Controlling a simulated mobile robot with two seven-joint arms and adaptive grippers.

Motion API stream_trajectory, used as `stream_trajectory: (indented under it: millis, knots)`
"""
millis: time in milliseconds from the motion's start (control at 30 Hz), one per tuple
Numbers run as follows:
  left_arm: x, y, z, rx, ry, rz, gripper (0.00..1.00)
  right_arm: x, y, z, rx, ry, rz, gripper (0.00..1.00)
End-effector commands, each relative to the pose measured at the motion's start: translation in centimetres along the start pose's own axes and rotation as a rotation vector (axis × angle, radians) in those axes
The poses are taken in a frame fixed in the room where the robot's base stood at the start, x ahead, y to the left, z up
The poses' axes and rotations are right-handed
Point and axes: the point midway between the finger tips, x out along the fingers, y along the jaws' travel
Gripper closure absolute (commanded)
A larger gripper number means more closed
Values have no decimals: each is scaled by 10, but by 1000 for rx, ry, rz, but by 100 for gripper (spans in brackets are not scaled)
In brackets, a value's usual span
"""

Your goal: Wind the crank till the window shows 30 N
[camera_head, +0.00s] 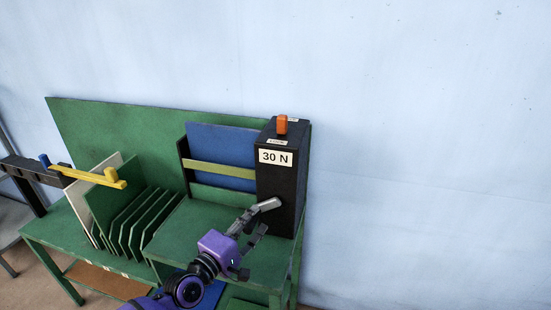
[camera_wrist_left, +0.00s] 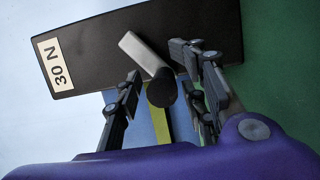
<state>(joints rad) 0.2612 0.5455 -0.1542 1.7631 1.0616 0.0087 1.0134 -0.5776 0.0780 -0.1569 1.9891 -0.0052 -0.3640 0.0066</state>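A tall black box (camera_head: 283,165) stands at the right end of the green bench. Its white window (camera_head: 276,157) reads "30 N", which also shows in the left wrist view (camera_wrist_left: 54,63). The crank, a grey arm (camera_head: 266,204) on the box's front, has a dark round knob (camera_wrist_left: 162,90) at its end. My left gripper (camera_head: 254,223) is in front of the box. In the left wrist view its fingers (camera_wrist_left: 165,84) stand apart on both sides of the knob, with a gap on the left; contact on the right cannot be told. My right gripper is not in view.
An orange knob (camera_head: 282,125) stands on top of the box. Left of it is a blue panel (camera_head: 225,143) with a yellow-green bar. Several green upright dividers (camera_head: 145,220) and a yellow lever (camera_head: 90,175) are further left. The wall behind is bare.

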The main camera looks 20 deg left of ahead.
Motion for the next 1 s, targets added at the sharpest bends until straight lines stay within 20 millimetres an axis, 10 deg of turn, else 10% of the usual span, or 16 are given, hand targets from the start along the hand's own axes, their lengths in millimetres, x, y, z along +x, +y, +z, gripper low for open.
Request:
stream_trajectory:
  millis: [1000]
  knots:
    - [-58,0,-2,2,3,0,61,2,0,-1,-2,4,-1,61]
